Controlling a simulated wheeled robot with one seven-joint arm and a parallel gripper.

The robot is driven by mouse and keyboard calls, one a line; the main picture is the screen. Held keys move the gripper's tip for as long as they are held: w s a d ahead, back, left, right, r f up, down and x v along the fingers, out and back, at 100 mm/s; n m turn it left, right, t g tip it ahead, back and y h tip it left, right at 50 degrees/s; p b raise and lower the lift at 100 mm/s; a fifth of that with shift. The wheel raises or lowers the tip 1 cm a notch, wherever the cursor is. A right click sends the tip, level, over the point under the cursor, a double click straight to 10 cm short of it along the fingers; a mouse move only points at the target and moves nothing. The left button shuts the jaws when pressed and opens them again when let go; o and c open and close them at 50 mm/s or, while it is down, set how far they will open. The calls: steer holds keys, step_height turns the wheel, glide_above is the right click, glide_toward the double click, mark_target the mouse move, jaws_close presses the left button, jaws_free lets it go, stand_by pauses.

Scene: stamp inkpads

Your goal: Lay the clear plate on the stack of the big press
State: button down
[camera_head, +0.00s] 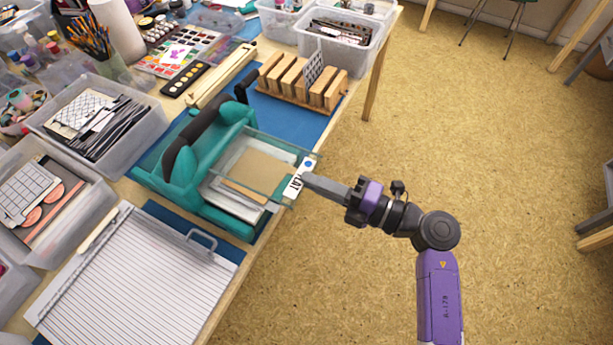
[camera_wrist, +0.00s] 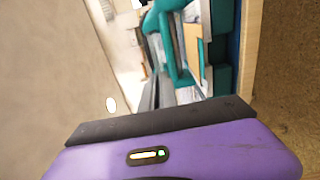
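The clear plate (camera_head: 290,151) is a see-through sheet with a greenish edge and a white label (camera_head: 299,177) at its right end. My gripper (camera_head: 309,180) is shut on that labelled end. The plate reaches left over the stack (camera_head: 243,190) of brown board and pale sheets in the big press (camera_head: 190,175). Whether it touches the stack, I cannot tell. The press is teal with a dark handle, at the table's front edge. In the wrist view, the teal press (camera_wrist: 222,48) lies beyond my fingers; their tips are hard to make out.
Wooden stamps in a rack (camera_head: 302,83) stand behind the press. A lined board (camera_head: 130,275) with a metal handle lies in front of it. Plastic bins (camera_head: 100,128) fill the left side. The floor (camera_head: 480,150) right of the table is open.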

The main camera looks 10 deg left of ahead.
steer(key=shift+d+r, duration=0.1)
steer(key=shift+f+b, duration=0.3)
steer(key=shift+f, duration=0.55)
steer(key=shift+f, duration=0.2)
steer(key=shift+f, duration=0.1)
steer(key=shift+w+a+f+b, duration=0.25)
steer(key=shift+a+f+b, duration=0.15)
steer(key=shift+a+f, duration=0.2)
steer(key=shift+w+a+f+b, duration=0.2)
steer(key=shift+a+f+b, duration=0.2)
steer(key=shift+a+f, duration=0.15)
steer(key=shift+a+f+b, duration=0.15)
steer(key=shift+f+b, duration=0.25)
steer(key=shift+f, duration=0.3)
